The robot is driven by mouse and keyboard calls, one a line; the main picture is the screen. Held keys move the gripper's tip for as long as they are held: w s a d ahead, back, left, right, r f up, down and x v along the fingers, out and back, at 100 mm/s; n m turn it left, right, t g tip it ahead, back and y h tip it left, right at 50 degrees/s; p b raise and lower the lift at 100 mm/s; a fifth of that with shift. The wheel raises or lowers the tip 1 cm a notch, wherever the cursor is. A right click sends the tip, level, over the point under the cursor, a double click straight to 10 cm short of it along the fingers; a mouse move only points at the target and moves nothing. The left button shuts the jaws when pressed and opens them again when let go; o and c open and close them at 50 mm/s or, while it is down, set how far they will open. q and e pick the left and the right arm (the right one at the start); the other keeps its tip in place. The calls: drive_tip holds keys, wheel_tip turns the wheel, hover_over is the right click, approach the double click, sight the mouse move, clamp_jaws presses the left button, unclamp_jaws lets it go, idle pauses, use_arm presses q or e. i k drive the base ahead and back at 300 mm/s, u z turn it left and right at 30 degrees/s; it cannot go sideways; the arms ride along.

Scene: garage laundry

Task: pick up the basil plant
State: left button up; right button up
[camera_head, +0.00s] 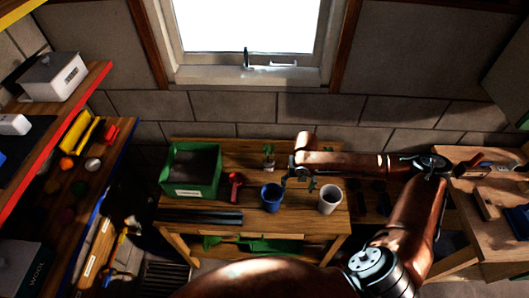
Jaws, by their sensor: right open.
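A small potted green plant (268,154), which looks like the basil, stands near the back of the wooden table (225,232), left of my right gripper. Its pot is small and pale. My right gripper (299,184) is open and empty. It hangs over the table, between the blue pot and the white pot in the picture, to the right of the plant and apart from it. My left gripper is not in view.
A blue pot (271,197) and a white pot (330,199) stand near the table's front. A red tool (234,185) lies beside a green crate (190,170). Shelves (70,140) stand at left, another wooden bench (470,205) at right.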

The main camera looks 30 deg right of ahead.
sight(269, 163)
drive_tip(key=i, duration=0.85)
